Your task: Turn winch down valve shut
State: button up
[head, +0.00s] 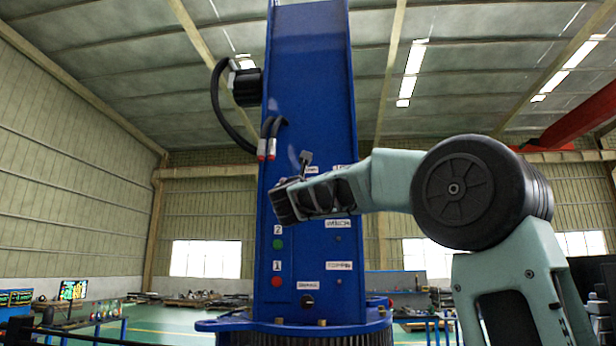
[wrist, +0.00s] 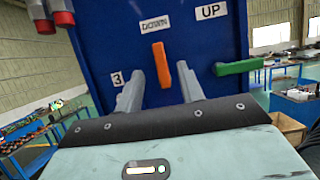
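In the wrist view, an orange valve handle (wrist: 162,65) hangs nearly vertical below a white DOWN label (wrist: 154,24) on the blue panel. A green handle (wrist: 238,67) lies nearly horizontal to its right, below the UP label (wrist: 211,11). My gripper (wrist: 160,73) is open, with one grey finger on each side of the orange handle. Gaps show between the handle and both fingers. In the head view my gripper (head: 284,203) is at the front of the blue crane column (head: 312,70). My arm hides the handles there, and the fingertips cannot be made out.
Below my gripper, the column carries a green button (head: 278,244), a red button (head: 277,281) and several labels. Black hoses (head: 222,105) curve at its upper left. A cardboard box (wrist: 287,130) stands at the right.

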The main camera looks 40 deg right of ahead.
jog(key=p+x, duration=0.3)
jog(key=x, duration=0.3)
jog(key=shift+f, duration=0.1)
grip_shut()
